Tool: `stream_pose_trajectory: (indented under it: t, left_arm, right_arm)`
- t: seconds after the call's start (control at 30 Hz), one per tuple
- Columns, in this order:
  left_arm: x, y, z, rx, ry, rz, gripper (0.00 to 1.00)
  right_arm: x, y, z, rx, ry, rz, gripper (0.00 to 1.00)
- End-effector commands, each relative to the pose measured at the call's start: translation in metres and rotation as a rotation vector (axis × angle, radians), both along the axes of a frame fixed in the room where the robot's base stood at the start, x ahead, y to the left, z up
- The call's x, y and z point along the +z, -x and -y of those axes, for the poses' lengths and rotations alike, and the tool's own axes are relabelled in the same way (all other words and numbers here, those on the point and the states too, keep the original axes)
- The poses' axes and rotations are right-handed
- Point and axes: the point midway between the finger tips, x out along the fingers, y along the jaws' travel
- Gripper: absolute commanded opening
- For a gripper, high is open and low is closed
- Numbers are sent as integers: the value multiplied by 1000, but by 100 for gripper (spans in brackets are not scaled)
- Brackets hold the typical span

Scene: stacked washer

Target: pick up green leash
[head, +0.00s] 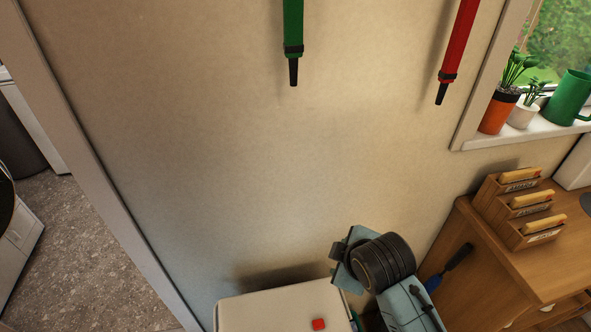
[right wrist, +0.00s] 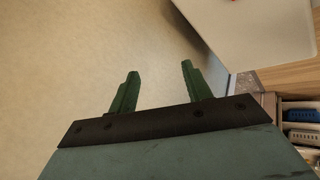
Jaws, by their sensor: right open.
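The green leash (head: 293,30) hangs straight down against the wall at the top of the head view, with a black band and thin dark tip at its lower end. Its upper part is cut off by the frame. My right arm's wrist shows low in the head view, well below and to the right of the leash. In the right wrist view, my right gripper (right wrist: 157,76) has its two green fingers apart, with nothing between them and bare wall beyond. The leash is not in that view. My left gripper is in neither view.
A red leash (head: 457,50) hangs to the right of the green one. A white box-like top with a red button (head: 319,324) stands below. A wooden desk (head: 500,255) with card holders (head: 520,205) and a windowsill with plants (head: 498,112) are at right. The wall between is clear.

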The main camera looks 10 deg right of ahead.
Motion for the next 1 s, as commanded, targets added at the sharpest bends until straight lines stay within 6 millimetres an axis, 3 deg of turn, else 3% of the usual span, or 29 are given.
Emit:
stream_pose_trajectory:
  t: [0.03, 0.2, 0.33, 0.5, 0.7, 0.8, 1.0]
  left_arm:
    - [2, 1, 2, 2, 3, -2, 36]
    - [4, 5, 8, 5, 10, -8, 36]
    - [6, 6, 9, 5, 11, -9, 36]
    - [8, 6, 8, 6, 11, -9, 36]
    - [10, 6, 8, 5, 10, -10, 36]
    - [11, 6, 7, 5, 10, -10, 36]
    - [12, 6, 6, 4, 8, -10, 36]
  right_arm:
    - [39, -21, -7, 97, 68, 74, 49]
    - [153, -62, -25, 430, 391, 271, 49]
    - [239, -72, -37, 638, 680, 405, 49]
    - [331, -66, -48, 822, 1047, 518, 49]
    - [423, -42, -59, 956, 1491, 587, 49]
    - [458, -27, -64, 993, 1692, 589, 49]
    - [492, -8, -68, 1019, 1922, 566, 49]
